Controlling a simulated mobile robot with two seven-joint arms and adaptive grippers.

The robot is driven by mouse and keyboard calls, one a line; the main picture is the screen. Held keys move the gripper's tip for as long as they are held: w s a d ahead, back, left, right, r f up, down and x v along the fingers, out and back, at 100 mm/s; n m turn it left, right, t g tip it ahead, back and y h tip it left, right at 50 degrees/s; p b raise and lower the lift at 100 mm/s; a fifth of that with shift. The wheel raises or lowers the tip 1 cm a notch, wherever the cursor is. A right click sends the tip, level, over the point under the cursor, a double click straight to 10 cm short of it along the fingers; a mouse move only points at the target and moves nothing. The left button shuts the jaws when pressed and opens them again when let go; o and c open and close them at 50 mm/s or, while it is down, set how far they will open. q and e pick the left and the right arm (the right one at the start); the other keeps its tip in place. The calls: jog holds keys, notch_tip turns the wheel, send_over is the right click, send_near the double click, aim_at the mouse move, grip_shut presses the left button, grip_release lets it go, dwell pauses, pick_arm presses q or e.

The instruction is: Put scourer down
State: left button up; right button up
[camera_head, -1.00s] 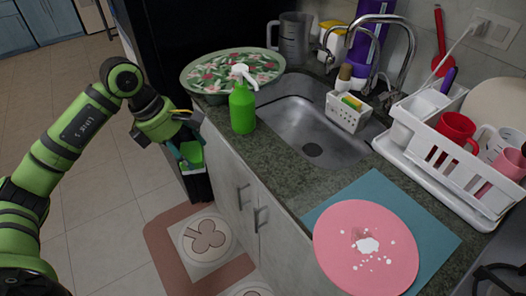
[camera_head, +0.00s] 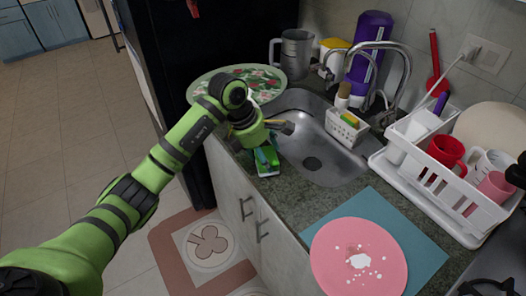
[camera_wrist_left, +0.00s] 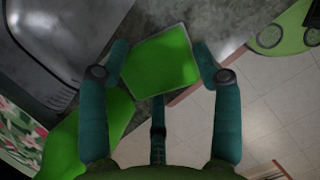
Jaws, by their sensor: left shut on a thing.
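My left gripper (camera_head: 270,143) is over the counter strip at the left of the sink. It is shut on the green scourer (camera_head: 266,161). In the left wrist view the scourer (camera_wrist_left: 160,62) shows as a bright green square between the fingertips. The scourer is close to the counter top; I cannot tell whether it touches it. The green spray bottle (camera_wrist_left: 90,132) is close beside the left finger in the wrist view. In the head view my arm mostly hides the bottle. My right gripper is not in view.
The metal sink (camera_head: 312,163) is just right of the gripper. A floral tray (camera_head: 272,78) lies behind it. A white caddy (camera_head: 345,131) and dish rack (camera_head: 447,196) stand to the right. A pink plate (camera_head: 335,265) on a blue mat (camera_head: 425,243) is in front.

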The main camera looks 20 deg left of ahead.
pick_arm(q)
jog(key=shift+f, duration=0.2)
jog(key=shift+s+a+f, duration=0.1)
jog(key=shift+f, duration=0.1)
jog(key=o, duration=1.1)
jog(key=shift+o, duration=0.2)
